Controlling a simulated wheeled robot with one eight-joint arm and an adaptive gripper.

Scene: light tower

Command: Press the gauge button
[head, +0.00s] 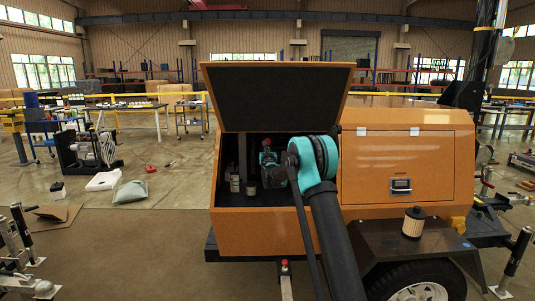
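The orange light tower (230,215) stands in front of me with its front-left compartment open and the black-lined lid (277,97) raised. My arm, dark with teal joints, comes up from the bottom and bends into the compartment. My gripper (272,178) is at the dark compartment opening, small and partly covered by my arm. I cannot make out its fingers or whether it touches anything. I cannot make out a gauge or its button. My arm and the shadow hide part of the compartment's inside.
A closed orange door with a latch (401,185) is to the right of the compartment. A pale filter cylinder (413,222) stands on the black fender (385,240) above the wheel. Small cylinders (235,183) sit inside the compartment. Workbenches and open floor lie behind and left.

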